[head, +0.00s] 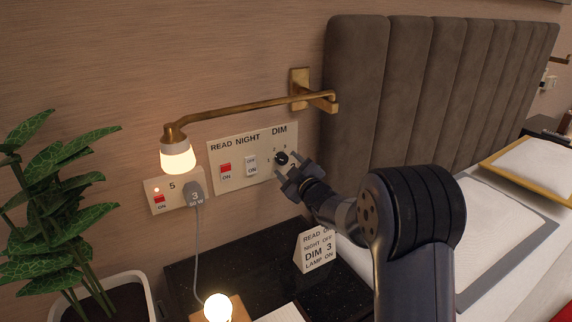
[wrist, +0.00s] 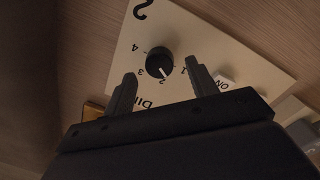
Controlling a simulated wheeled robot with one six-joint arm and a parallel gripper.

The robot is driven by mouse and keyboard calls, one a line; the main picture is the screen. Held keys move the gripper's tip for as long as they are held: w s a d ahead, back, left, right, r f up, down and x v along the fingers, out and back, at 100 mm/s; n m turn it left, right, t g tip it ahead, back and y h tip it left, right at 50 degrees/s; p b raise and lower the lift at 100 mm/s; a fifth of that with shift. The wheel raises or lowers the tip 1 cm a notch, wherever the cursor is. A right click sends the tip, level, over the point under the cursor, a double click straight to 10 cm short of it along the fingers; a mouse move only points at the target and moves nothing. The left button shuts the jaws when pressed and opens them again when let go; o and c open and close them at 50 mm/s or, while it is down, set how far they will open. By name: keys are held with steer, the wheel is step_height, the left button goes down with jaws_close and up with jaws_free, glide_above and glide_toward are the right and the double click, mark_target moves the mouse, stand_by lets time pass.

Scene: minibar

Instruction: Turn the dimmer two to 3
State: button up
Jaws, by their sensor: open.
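The dimmer is a round black knob (head: 282,158) under the word DIM on a cream wall panel (head: 237,168). In the wrist view the knob (wrist: 159,62) has the numbers 1 to 4 around it, and its white mark appears to point at 2. A large 2 is printed on the panel beside it. My gripper (head: 287,168) is in front of the knob. In the wrist view my gripper (wrist: 160,70) is open, with one finger on each side of the knob; contact cannot be told.
The same panel has a red READ switch (head: 225,168) and a white NIGHT switch (head: 251,165). A brass lamp arm (head: 240,107) reaches across above. A socket plate with a plug (head: 194,195) is at left. A card (head: 316,250) reading DIM 3 stands on the dark table below.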

steer(key=shift+x, duration=1.1)
steer(key=shift+c, duration=0.2)
steer(key=c, duration=0.9)
steer(key=shift+c, duration=0.2)
